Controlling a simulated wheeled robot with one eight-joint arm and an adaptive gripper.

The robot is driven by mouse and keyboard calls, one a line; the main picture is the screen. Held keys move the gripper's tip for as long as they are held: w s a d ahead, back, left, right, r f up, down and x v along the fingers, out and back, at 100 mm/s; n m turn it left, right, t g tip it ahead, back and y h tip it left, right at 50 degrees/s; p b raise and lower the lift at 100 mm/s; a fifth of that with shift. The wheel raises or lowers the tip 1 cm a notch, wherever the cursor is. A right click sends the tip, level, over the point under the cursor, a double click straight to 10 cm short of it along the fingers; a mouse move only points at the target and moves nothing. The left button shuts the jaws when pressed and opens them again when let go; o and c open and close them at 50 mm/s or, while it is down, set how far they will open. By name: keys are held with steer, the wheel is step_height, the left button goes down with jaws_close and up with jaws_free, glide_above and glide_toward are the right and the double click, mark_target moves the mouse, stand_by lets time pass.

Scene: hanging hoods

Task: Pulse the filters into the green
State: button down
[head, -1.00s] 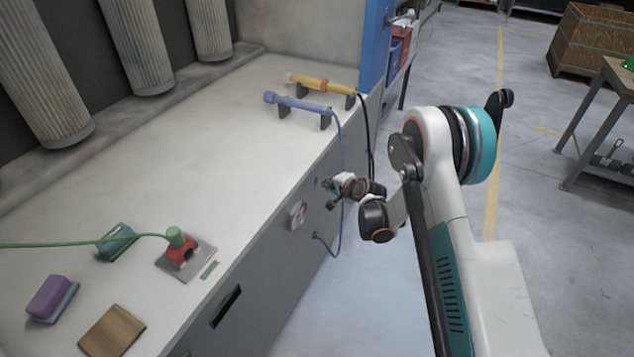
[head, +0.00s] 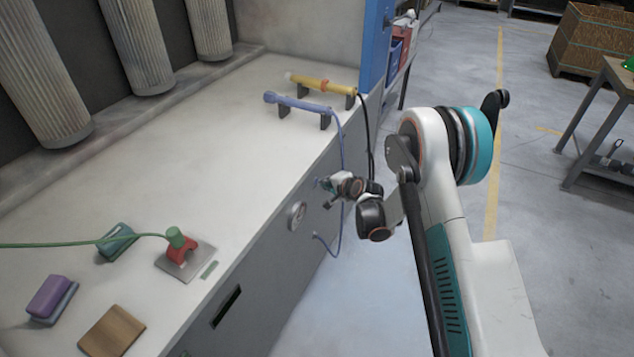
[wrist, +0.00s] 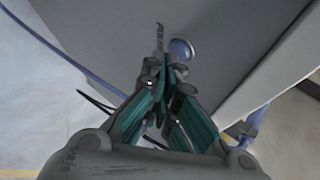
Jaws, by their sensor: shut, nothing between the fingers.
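Several pleated grey filters (head: 140,45) hang along the back of the bench in the head view. A round pale dial (head: 298,216) is set in the bench's grey front panel; its reading and any green zone are too small to make out. My gripper (head: 328,190) is shut and empty by the front panel, to the right of and a little above the dial. In the wrist view my gripper (wrist: 165,70) has its fingers together, close to a round blue-grey domed part (wrist: 181,50) on the panel. I cannot tell whether the fingertips touch it.
A purple-blue tool (head: 298,103) and a yellow tool (head: 322,84) rest on stands on the bench top, their cables hanging beside my arm. A red and green fitting (head: 181,247), a purple block (head: 48,298) and a wooden block (head: 112,331) lie at the near left.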

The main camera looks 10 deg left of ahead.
steer(key=shift+w+a, duration=0.15)
steer(key=shift+a, duration=0.2)
stand_by(0.5)
stand_by(0.3)
steer(key=shift+s+d, duration=0.3)
steer(key=shift+d, duration=0.4)
steer(key=d, duration=0.1)
steer(key=s+d, duration=0.1)
steer(key=d, duration=0.2)
steer(key=shift+s+d, duration=0.35)
stand_by(0.6)
